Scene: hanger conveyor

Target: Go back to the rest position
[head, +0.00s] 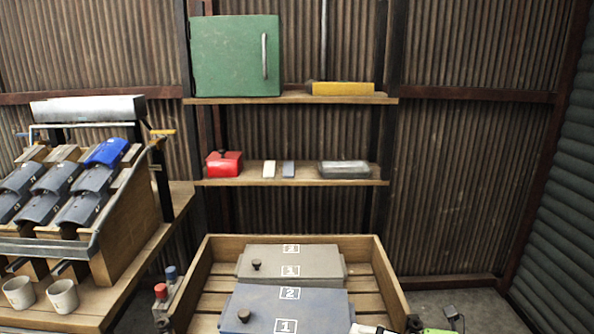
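My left gripper is not in view. At the bottom edge, right of centre, small white, green and dark parts (440,328) show, cut off by the frame. They look like part of my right arm or gripper, in front of the wooden crate's right side. I cannot make out the fingers there, nor whether they are open or shut. Nothing is seen held.
The wooden crate (388,270) holds grey and blue-grey numbered panels (290,262). A bench (180,215) at left carries a sloped rack and two mugs (63,296). Shelves (300,182) behind hold a green box (236,57) and a red one (224,164).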

